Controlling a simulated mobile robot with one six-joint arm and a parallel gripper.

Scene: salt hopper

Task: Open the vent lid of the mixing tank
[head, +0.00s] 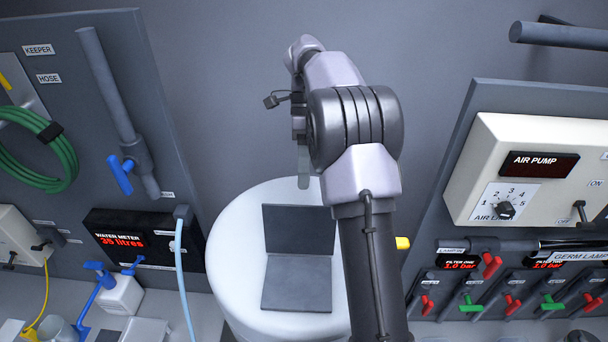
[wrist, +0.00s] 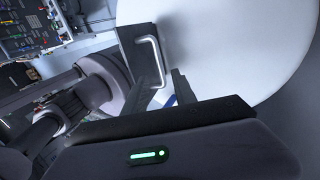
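The mixing tank (head: 237,235) is a round white vessel in the middle of the head view. Two dark rectangular panels adjoin on its top, a far one (head: 300,229) and a near one (head: 297,284); I cannot tell which is the vent lid or how far it is tilted. In the wrist view a dark plate with a pale metal handle (wrist: 149,58) lies against the white tank top (wrist: 225,45). My gripper's two dark fingers (wrist: 163,80) are apart beside the handle's lower end. Whether the handle lies between them is unclear. In the head view my arm mostly hides the gripper.
A left board carries a grey pipe with a blue valve (head: 120,173), a green hose (head: 62,160) and a water meter (head: 125,240). A pale blue hose (head: 182,270) hangs left of the tank. The air pump box (head: 540,170) and coloured valves stand at right.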

